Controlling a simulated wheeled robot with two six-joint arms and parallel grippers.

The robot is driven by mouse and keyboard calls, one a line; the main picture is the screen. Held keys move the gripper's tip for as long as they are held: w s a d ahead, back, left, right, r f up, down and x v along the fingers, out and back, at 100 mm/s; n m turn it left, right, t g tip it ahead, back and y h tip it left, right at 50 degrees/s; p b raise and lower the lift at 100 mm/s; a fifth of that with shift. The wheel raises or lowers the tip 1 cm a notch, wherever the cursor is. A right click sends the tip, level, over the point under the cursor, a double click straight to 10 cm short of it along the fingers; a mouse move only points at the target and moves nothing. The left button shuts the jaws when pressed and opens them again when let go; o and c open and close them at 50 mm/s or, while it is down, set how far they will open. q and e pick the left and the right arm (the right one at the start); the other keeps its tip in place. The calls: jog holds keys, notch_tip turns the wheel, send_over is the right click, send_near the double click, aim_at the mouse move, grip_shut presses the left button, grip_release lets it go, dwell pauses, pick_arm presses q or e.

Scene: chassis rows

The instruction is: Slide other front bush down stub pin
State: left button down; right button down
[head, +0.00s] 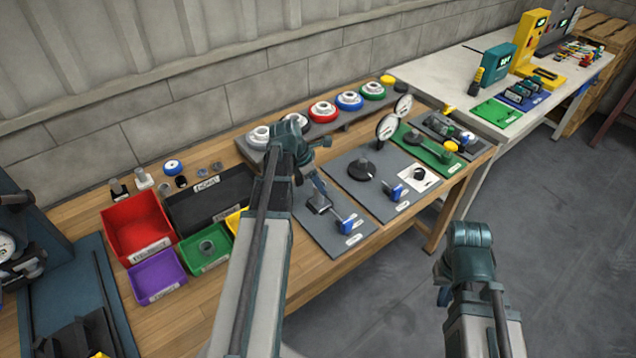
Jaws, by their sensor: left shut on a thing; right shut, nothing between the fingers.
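My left gripper (314,180) is over the left grey board (320,235), close to a small upright fixture (319,205) on it. It is shut on a small part that I take to be the bush; its outline is not clear at this size. The stub pin cannot be told apart from the fixture and fingers here. Whether the bush is around the pin or above it cannot be seen. A blue-topped piece (350,225) stands at the board's front. My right gripper (443,295) is shut and empty, off the bench's front over the floor.
Several coloured-ringed parts line the back shelf. The floor at right is clear.

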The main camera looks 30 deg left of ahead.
pick_arm(q)
jog(key=shift+f+b, duration=0.5)
jog(key=shift+f, duration=0.05)
dwell(0.4)
jog(key=shift+f+b, duration=0.6)
jog(key=shift+f, duration=0.05)
jog(key=shift+c, duration=1.4)
grip_release()
jog(key=shift+r, duration=0.15)
jog(key=p+v, duration=1.3)
jog(key=shift+s+a+r, duration=0.15)
jog(key=shift+r, duration=0.1)
